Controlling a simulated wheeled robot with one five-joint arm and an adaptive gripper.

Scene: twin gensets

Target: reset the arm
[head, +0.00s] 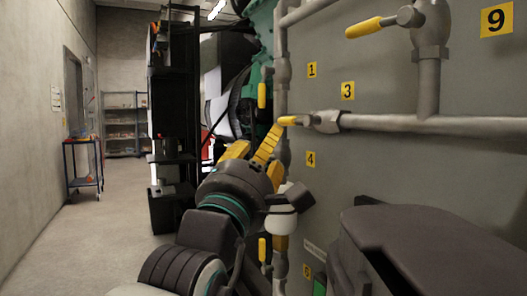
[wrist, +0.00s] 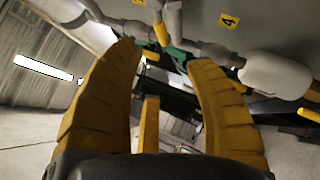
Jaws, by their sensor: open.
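My gripper (head: 258,140) is at the end of my arm, raised beside the grey panel in the head view. Its yellow fingers point up and away.
Grey pipes (head: 440,124) run along the numbered panel (head: 400,200) on the right. More yellow handles hang at the upper (head: 262,95) and lower (head: 262,249) pipe. A black rack (head: 172,120) stands behind my arm. Open floor (head: 110,215) lies left, with a blue cart (head: 83,168) by the wall.

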